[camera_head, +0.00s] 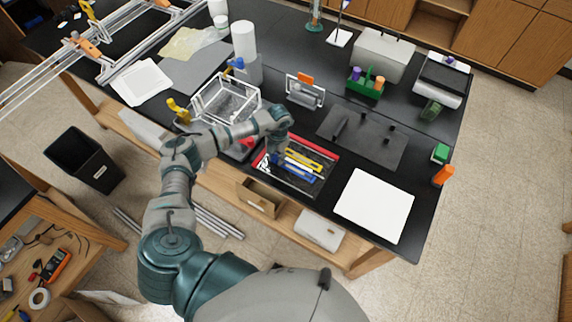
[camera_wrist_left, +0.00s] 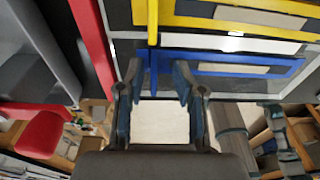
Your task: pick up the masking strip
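A dark tray (camera_head: 317,187) on the bench holds flat coloured strips. They include a yellow frame-like strip (camera_head: 303,159) and a blue one (camera_head: 292,172). In the left wrist view the yellow strip (camera_wrist_left: 235,22), a white strip (camera_wrist_left: 270,45) and the blue strip (camera_wrist_left: 275,70) lie side by side. I cannot tell for sure which is the masking strip. My left gripper (camera_head: 279,147) is over the tray's left part. In the wrist view its fingers (camera_wrist_left: 157,80) are open and apart, with the blue strip's end near the tips; contact is unclear. My right gripper is out of view.
Red bars (camera_head: 316,146) border the tray. A white wire frame (camera_head: 226,100) stands to its left, a dark mat (camera_head: 370,138) lies behind right, and a white sheet (camera_head: 374,205) lies right.

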